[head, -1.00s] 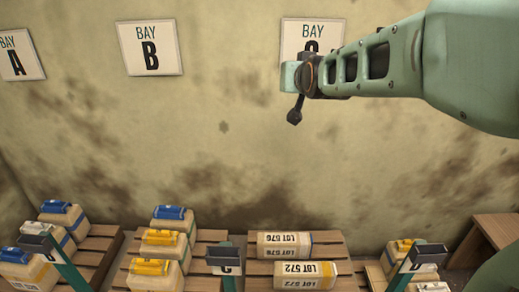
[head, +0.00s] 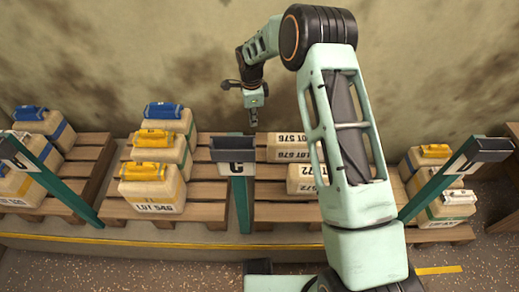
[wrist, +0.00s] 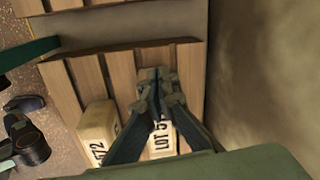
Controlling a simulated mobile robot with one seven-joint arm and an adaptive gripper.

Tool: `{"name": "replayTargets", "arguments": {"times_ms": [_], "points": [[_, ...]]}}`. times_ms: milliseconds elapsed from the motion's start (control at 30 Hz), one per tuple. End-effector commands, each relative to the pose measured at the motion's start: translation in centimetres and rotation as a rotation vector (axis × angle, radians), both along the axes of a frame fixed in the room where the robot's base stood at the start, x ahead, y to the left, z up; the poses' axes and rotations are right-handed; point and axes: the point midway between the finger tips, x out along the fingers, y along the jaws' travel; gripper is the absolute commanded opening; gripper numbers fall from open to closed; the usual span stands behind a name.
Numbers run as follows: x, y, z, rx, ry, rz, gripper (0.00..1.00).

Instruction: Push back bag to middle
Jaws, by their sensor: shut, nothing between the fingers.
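My forearm hides the right part of both bags. My gripper (head: 253,122) is shut and empty, pointing down by the back bag's left end. In the wrist view the closed fingers (wrist: 158,85) partly cover the back bag (wrist: 164,142), and the front bag (wrist: 97,128) shows to their left. I cannot tell whether the fingers touch the back bag.
The pallet (head: 272,213) has bare slats left of the bags. The post C (head: 241,198) with its dark tray stands in front. Stacked bags with blue and yellow rolls (head: 157,170) stand on the left half. Another post (head: 440,188) and stack stand right. The wall is close behind.

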Motion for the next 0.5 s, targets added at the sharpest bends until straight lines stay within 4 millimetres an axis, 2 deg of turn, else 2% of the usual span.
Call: {"name": "replayTargets", "arguments": {"times_ms": [33,100,367,500], "points": [[-0.4,-0.2,-2.4,0.008,0.033,-0.055,0.0],[-1.0,-0.3,-3.9,0.01,0.066,-0.115,0.0],[-1.6,-0.4,-6.4,0.013,0.102,-0.18,0.0],[-1.7,-0.4,-9.0,0.013,0.103,-0.177,0.0]]}}
